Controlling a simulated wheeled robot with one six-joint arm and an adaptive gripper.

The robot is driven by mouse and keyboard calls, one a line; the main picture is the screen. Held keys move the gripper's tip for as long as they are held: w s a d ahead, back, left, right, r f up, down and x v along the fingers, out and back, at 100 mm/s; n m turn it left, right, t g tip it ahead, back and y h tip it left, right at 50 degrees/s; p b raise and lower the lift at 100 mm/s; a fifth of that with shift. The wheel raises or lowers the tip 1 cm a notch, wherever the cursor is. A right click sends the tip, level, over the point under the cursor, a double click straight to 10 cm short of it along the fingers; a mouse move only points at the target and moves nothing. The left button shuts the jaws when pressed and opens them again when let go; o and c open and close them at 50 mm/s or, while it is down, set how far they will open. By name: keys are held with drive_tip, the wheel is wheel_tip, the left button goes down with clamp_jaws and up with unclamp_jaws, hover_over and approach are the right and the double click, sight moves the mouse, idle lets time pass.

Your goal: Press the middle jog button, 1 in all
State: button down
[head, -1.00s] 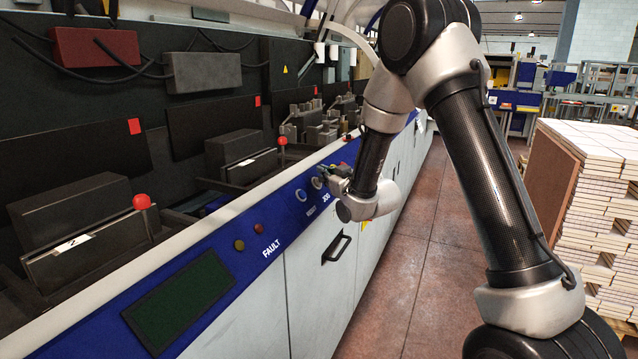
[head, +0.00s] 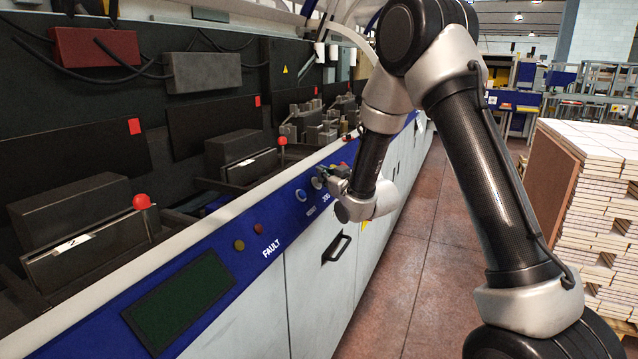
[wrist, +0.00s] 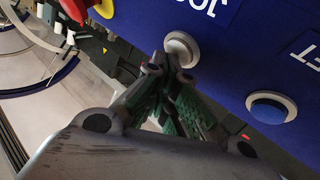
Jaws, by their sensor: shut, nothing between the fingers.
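The jog button (wrist: 182,47) is a pale round button in a light ring beside the JOG lettering on the blue panel. It also shows in the head view (head: 317,182), partly behind my gripper. My gripper (wrist: 168,70) is shut and empty, its fingertips right in front of the jog button's edge in the wrist view. Whether they touch it, I cannot tell. In the head view my gripper (head: 328,173) is at the panel, small and partly hidden by my wrist.
A blue button (wrist: 270,107) in a white ring sits beside the jog button. A red and yellow knob (wrist: 90,8) is on its other side. The machine's panel (head: 215,236) carries a dark screen (head: 180,300). Stacked boards (head: 590,200) stand right; the aisle floor between is clear.

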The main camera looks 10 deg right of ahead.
drive_tip(key=shift+s+d+r, duration=0.35)
drive_tip(key=shift+d+r, duration=0.1)
drive_tip(key=shift+s+d+r, duration=0.6)
drive_tip(key=shift+d+r, duration=0.2)
drive_tip(key=shift+s+d+r, duration=0.55)
drive_tip(key=shift+d+r, duration=0.2)
drive_tip(key=shift+d, duration=0.05)
drive_tip(key=shift+f, duration=0.1)
